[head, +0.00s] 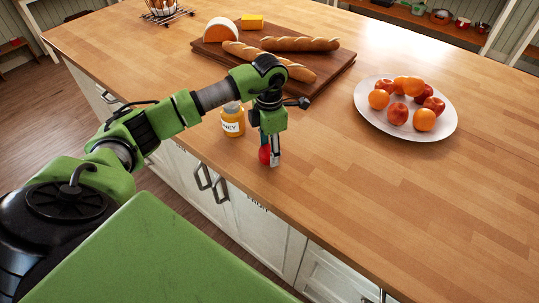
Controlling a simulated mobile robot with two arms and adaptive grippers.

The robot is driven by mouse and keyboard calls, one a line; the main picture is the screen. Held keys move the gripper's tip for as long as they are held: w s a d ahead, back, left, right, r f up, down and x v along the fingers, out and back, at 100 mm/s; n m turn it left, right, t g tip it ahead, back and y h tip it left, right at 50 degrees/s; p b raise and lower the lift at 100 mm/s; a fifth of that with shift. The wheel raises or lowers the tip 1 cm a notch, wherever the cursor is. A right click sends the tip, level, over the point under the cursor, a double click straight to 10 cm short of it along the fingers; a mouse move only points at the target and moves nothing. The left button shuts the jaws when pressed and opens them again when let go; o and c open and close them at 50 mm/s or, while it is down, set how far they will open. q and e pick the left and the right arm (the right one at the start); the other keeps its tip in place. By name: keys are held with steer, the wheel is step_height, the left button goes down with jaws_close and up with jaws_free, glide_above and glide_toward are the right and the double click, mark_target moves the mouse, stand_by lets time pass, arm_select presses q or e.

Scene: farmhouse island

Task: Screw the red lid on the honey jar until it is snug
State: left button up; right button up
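The honey jar (233,125) stands upright on the wooden island top near its front edge, with amber contents and a white label partly reading "HONEY". Its top looks greyish, and no red lid sits on it. My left gripper (270,156) points down just right of the jar, close to the counter's front edge. A round red thing, which looks like the red lid (264,154), shows at its fingers, tilted up on its edge. The fingers look shut on it, and one finger partly hides it. I cannot tell whether the lid touches the counter. My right gripper is not in view.
A white plate (364,114) of oranges and red apples stands to the right. A cutting board (330,76) with baguettes and cheese lies behind the arm. A wire rack (168,17) stands at the back left. The front right counter is clear.

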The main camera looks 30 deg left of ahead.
mark_target(269, 151)
arm_select(q)
steer(key=c, duration=0.8)
steer(key=shift+r+p, duration=1.75)
steer(key=shift+r, duration=1.2)
steer(key=shift+r+p, duration=0.3)
steer(key=shift+r, duration=0.25)
